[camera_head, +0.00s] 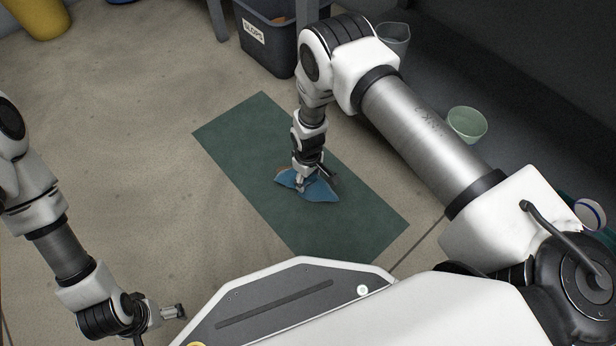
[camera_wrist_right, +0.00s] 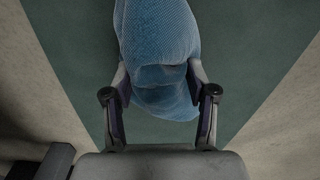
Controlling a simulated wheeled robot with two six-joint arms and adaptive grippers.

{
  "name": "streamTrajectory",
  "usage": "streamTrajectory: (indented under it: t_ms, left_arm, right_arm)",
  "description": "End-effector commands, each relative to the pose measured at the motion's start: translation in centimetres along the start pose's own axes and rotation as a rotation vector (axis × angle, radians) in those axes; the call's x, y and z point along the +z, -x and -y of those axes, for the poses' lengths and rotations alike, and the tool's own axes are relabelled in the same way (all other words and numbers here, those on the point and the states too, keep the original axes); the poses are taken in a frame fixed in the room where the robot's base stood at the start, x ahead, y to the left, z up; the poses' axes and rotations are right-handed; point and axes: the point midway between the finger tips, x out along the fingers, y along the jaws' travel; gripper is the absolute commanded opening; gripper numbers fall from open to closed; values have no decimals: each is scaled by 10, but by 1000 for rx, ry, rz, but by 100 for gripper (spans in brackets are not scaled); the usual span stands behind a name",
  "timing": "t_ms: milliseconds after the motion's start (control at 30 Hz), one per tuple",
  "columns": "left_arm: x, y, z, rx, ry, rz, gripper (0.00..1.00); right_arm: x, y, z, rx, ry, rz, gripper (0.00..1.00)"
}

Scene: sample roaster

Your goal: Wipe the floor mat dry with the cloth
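A dark green floor mat (camera_head: 250,150) lies flat on the concrete floor in the head view. A blue cloth (camera_head: 318,190) rests bunched on the middle of the mat. My right gripper (camera_head: 303,184) points down at the cloth. In the right wrist view the two fingers (camera_wrist_right: 160,88) are closed in on both sides of the cloth (camera_wrist_right: 158,40), which bulges between and beyond them. The mat (camera_wrist_right: 245,60) shows beneath it. My left gripper (camera_head: 174,312) is low at the left, away from the mat; its fingers are too small to judge. No clear wet patch shows on the mat.
A dark bin labelled SLOPS (camera_head: 265,45) stands behind the mat, by table legs. A pale green cup-like container (camera_head: 467,123) and a grey bucket (camera_head: 394,38) are to the right. A yellow container (camera_head: 40,18) is at the far left. The floor left of the mat is clear.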

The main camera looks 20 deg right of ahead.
Motion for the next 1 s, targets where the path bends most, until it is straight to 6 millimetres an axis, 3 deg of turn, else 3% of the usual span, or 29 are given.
streamTrajectory:
  t_ms: [33, 267, 600, 1000]
  left_arm:
    - [0, 0, 0, 0, 0, 0, 99]
    - [0, 0, 0, 0, 0, 0, 99]
    - [-4, -1, 0, -2, -6, -12, 99]
    - [5, 95, -1, 3, -2, 20, 99]
  right_arm:
    - [0, 0, 0, 0, 0, 0, 43]
    - [0, 0, 0, 0, 0, 0, 2]
    - [0, 0, 0, 0, 0, 0, 0]
    - [0, 102, 0, 0, 1, 0, 0]
